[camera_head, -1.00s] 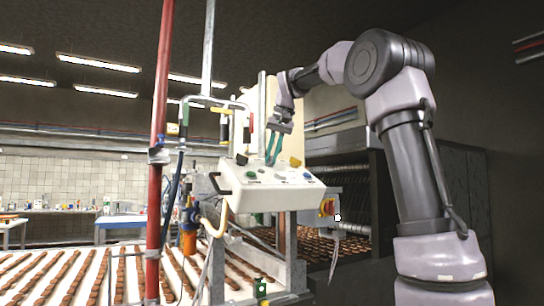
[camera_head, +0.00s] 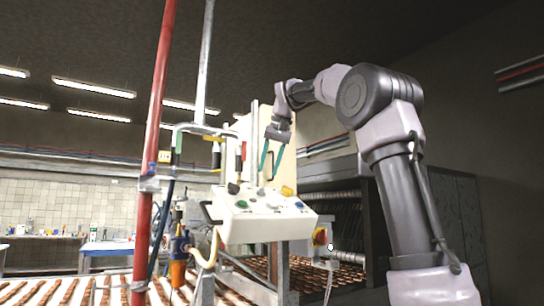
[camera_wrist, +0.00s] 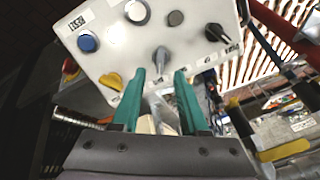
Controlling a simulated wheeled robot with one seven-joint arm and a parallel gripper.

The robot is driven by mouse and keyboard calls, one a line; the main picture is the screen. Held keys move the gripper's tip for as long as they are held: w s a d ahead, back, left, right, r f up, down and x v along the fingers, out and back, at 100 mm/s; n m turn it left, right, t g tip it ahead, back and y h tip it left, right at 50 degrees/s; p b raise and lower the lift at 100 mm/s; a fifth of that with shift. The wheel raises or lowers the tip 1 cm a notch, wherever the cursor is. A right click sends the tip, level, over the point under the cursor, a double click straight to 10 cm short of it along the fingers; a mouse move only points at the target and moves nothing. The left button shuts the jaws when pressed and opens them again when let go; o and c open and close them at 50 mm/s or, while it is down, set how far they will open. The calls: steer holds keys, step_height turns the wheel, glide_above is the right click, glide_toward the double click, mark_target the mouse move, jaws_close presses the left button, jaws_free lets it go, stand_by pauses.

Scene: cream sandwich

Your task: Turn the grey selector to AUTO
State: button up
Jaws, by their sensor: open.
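The grey selector (camera_wrist: 161,57) is on the sloping face of a pale control box (camera_wrist: 195,52), midway along its row of knobs. It also shows in the head view (camera_head: 261,191). My gripper (camera_wrist: 160,74) is open, with its two teal fingers pointing at the box. In the wrist view the selector appears just beyond and between the fingertips, apart from them. In the head view my gripper (camera_head: 268,176) is above the box with nothing held. The lettering around the selector is too small to read.
A yellow selector (camera_wrist: 110,80) and a black selector (camera_wrist: 215,33) flank the grey one. Blue (camera_wrist: 87,43), white (camera_wrist: 137,11) and dark (camera_wrist: 176,18) buttons share the panel. A red post (camera_head: 157,110) and a conveyor (camera_head: 60,290) of biscuits lie left; a red-yellow switch (camera_head: 320,237) is right.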

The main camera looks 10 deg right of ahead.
steer(key=shift+v, duration=2.3)
steer(key=s+d+f+m+t, duration=0.1)
steer(key=s+f, duration=1.1)
steer(key=f, duration=0.3)
steer(key=s+d+f+t, duration=0.1)
steer(key=s+d+f, duration=0.1)
steer(key=s+f, duration=1.1)
step_height(320, 180, down, 2)
steer(key=shift+d+m, duration=0.3)
steer(key=shift+m, duration=0.1)
